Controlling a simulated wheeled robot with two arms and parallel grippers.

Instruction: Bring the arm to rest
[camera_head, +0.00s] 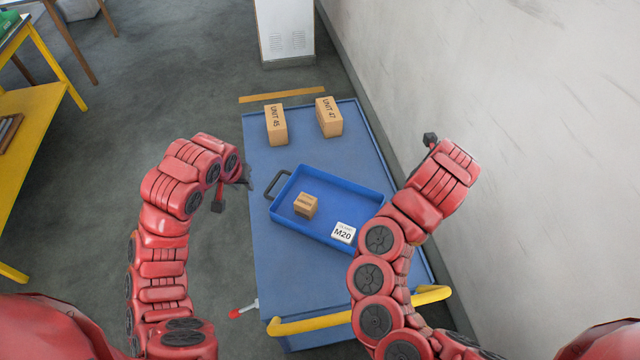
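My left arm (165,245) comes up from the left and bends over near the cart's left edge. Its gripper (234,193) shows dark fingers spread apart with nothing between them, left of the blue tray. My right arm (378,275) rises in front of the cart's right side and bends up toward the wall. Only a small dark part of its gripper (430,139) shows past the red wrist; the rest is hidden. I see nothing held there.
A blue cart (270,260) with a yellow handle (300,324) carries a blue tray (290,226) holding a small box (305,206) and a white M20 item (344,232). Boxes UNIT 45 (276,125) and UNIT 47 (329,117) stand behind. The wall (520,130) is close right.

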